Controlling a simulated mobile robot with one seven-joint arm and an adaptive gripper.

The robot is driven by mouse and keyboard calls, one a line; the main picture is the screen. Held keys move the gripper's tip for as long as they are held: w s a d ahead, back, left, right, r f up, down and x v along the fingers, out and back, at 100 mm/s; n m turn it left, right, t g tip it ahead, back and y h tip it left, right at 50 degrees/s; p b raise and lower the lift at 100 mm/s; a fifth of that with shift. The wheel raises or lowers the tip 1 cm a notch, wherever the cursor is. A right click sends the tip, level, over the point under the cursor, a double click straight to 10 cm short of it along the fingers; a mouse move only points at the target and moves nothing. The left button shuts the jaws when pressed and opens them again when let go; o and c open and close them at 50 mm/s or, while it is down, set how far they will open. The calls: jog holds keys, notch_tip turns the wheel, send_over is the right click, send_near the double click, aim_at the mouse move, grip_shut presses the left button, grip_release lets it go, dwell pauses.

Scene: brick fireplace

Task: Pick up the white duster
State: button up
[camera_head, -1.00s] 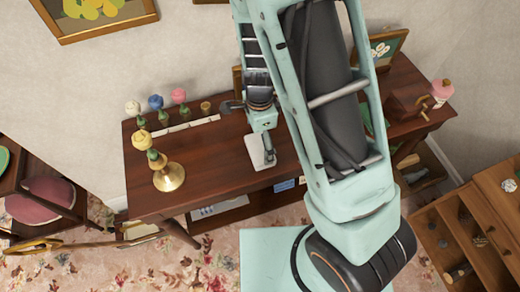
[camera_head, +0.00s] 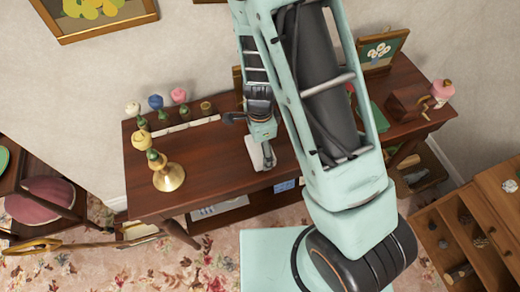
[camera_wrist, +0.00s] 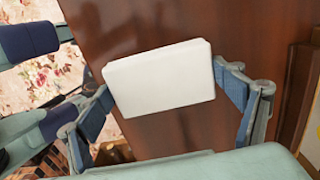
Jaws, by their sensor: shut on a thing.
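The white duster (camera_head: 254,153) is a pale flat block at the middle of the dark wooden desk (camera_head: 215,165). In the wrist view the duster (camera_wrist: 160,78) fills the space between the two blue fingers, over the brown desk surface. My gripper (camera_wrist: 162,80) is shut on it, with one finger at its left edge and one at its right edge. In the head view my gripper (camera_head: 266,155) points down at the desk and partly covers the duster. I cannot tell whether the duster touches the desk or is slightly above it.
A brass candlestick-like holder (camera_head: 168,177) stands left on the desk. Several coloured flower-like ornaments (camera_head: 156,103) stand at the back left. A picture frame (camera_head: 384,50) and a pink-topped bottle (camera_head: 441,92) are on the right.

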jog(key=shift+r, duration=0.1)
jog(key=shift+r, duration=0.5)
jog(key=s+r, duration=0.1)
jog(key=r, duration=0.1)
jog(key=s+r, duration=0.2)
jog(key=r, duration=0.1)
jog(key=s+d+r+p, duration=0.1)
jog(key=r, duration=0.1)
jog(key=shift+s+r, duration=0.2)
jog(key=shift+r, duration=0.15)
jog(key=s+d+r+b, duration=0.2)
jog(key=s+r+b, duration=0.2)
jog(key=s+b, duration=0.4)
jog(key=shift+s+d, duration=0.4)
jog(key=shift+s, duration=0.1)
